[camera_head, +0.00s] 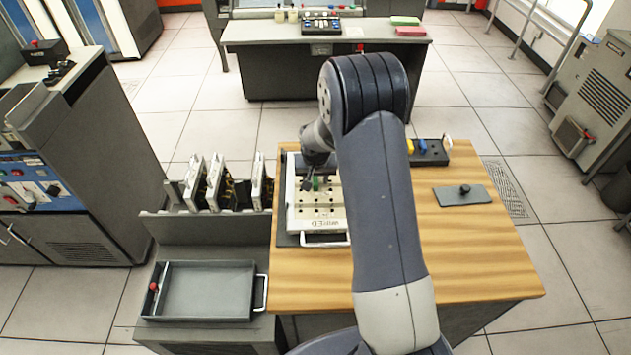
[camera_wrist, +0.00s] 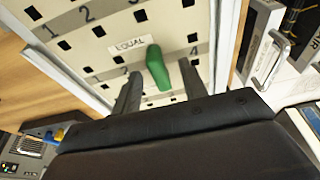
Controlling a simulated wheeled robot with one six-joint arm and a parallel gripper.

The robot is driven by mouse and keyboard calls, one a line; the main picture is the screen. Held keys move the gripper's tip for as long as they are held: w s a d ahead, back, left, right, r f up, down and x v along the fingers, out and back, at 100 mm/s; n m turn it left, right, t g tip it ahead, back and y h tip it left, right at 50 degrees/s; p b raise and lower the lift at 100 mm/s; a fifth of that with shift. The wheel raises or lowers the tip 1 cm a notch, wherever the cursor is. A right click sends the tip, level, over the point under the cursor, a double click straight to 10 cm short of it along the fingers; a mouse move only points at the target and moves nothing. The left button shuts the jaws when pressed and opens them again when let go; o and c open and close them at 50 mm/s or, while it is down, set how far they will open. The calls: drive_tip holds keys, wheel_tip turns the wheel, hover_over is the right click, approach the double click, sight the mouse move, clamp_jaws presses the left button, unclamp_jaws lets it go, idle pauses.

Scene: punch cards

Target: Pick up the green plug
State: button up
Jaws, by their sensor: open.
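The green plug (camera_wrist: 157,68) stands up from a cream panel (camera_wrist: 90,45) with square holes, numbers and an "EQUAL" label. In the wrist view my gripper (camera_wrist: 160,88) is open, its two dark fingers on either side of the plug with a gap to each. In the head view the plug (camera_head: 316,183) is a small green spot on the panel (camera_head: 318,212), which lies on the wooden table. My gripper (camera_head: 318,185) is above the panel there, and my arm hides the panel's right part. I cannot tell how deep the fingers reach along the plug.
A dark block with yellow and blue plugs (camera_head: 425,150) sits at the table's back right. A grey plate with a black knob (camera_head: 463,194) lies on the right. Several upright panels (camera_head: 215,185) stand in a rack left of the table, behind an empty grey tray (camera_head: 210,290).

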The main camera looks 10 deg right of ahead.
clamp_jaws()
idle(0.3)
wheel_tip(320, 180, up, 10)
drive_tip(key=b, duration=0.2)
wheel_tip(320, 180, up, 5)
drive_tip(key=p, duration=0.3)
hover_over(316, 180)
drive_tip(key=shift+w, duration=0.1)
idle(0.6)
